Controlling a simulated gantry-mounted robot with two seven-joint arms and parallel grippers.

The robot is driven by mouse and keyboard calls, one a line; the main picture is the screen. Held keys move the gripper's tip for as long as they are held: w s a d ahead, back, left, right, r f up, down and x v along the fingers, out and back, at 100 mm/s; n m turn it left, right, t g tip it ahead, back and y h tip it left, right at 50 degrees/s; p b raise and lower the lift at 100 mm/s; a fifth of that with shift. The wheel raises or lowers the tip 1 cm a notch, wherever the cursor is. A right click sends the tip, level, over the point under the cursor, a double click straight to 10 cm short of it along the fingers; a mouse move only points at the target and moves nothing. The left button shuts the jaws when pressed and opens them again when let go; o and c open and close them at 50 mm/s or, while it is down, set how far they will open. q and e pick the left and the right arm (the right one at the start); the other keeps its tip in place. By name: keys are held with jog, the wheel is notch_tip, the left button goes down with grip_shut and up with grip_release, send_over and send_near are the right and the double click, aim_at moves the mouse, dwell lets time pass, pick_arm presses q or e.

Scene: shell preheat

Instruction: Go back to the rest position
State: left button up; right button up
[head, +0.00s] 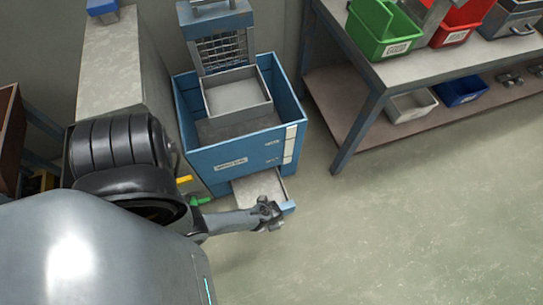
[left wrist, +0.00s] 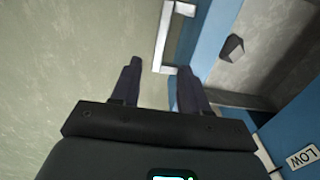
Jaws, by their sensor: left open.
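My left gripper (head: 268,214) is at the front of the pulled-out lower drawer (head: 258,188) of a blue cabinet. In the left wrist view its two dark fingers (left wrist: 158,78) are spread apart, with nothing seen between them. A pale drawer handle (left wrist: 163,38) lies just beyond the fingertips; I cannot tell whether they touch it. A small dark grey faceted piece (left wrist: 232,47) lies in the drawer. My right gripper is not in view.
The blue cabinet (head: 232,152) has an open top with a grey tray (head: 238,96) and a raised mesh panel (head: 222,52). A "LOW" label (left wrist: 303,157) is on its front. A workbench (head: 425,65) with green and red bins stands right. Floor at the lower right is clear.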

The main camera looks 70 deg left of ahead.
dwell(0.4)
pick_arm(q)
jog(key=s+a+r+m+p, duration=0.1)
jog(key=a+r+p, duration=0.1)
jog(key=r+p, duration=0.3)
jog(key=s+a+r+p, duration=0.2)
jog(key=r+p, duration=0.1)
jog(key=r, duration=0.3)
jog(key=w+d+r+m+t+p, duration=0.1)
jog(key=w+r+t+p, duration=0.2)
jog(key=r, duration=0.8)
jog(key=w+d+r+p, duration=0.2)
jog(key=w+r, duration=0.3)
jog(key=r, duration=0.7)
jog(key=d+r+p, duration=0.2)
jog(key=r+p, duration=1.7)
jog(key=r, duration=1)
jog(key=d+r+p, duration=0.2)
jog(key=r+p, duration=1.8)
jog(key=r, duration=1)
jog(key=shift+s+d+t, duration=0.2)
jog(key=shift+s+t, duration=0.1)
jog(key=shift+s, duration=0.05)
